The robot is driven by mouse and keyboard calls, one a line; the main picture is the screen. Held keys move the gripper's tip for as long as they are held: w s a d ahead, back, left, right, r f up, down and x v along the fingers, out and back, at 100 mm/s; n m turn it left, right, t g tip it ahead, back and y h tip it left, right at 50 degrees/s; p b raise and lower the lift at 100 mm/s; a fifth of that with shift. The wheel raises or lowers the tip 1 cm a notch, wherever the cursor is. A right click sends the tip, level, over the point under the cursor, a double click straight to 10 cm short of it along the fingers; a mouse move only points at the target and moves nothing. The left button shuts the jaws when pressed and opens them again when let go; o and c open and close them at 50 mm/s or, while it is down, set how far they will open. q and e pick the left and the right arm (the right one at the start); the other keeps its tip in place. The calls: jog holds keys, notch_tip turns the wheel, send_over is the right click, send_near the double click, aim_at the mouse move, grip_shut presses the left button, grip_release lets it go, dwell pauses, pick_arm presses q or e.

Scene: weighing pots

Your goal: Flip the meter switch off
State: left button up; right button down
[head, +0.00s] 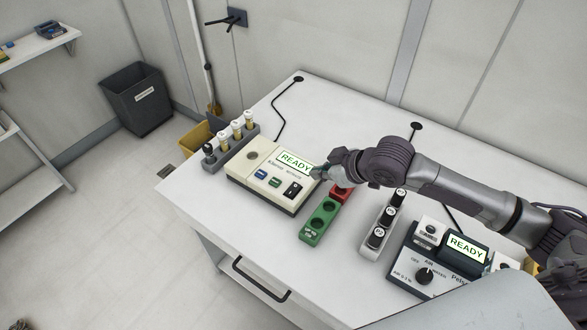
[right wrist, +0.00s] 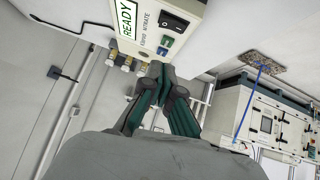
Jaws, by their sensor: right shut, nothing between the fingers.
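A beige meter (head: 270,172) stands on the white table. Its display reads READY, and it has blue and green buttons and a black rocker switch (head: 291,189) at its front right. In the right wrist view the meter (right wrist: 150,45) is at the top, with the switch (right wrist: 174,21) near the upper edge. My right gripper (head: 324,171) is just right of the meter in the head view. Its fingers (right wrist: 157,70) are shut and empty, apart from the switch. Whether they touch the meter's side, I cannot tell. My left gripper is not in view.
A green block (head: 319,221) and a red block (head: 342,192) with sockets lie right of the meter. A rack of black-capped bottles (head: 377,240) and a dark meter (head: 440,262) reading READY stand further right. A vial rack (head: 231,145) is at the left.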

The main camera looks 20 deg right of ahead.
jog(key=p, duration=0.2)
send_over(299, 192)
jog(key=f, duration=0.6)
jog(key=shift+w+a+f, duration=0.1)
jog(key=shift+a, duration=0.25)
jog(key=shift+d+f+p, duration=0.25)
jog(key=shift+f+p, duration=0.1)
jog(key=shift+f, duration=0.9)
jog(key=shift+d+f, duration=0.1)
jog(key=shift+f, duration=0.55)
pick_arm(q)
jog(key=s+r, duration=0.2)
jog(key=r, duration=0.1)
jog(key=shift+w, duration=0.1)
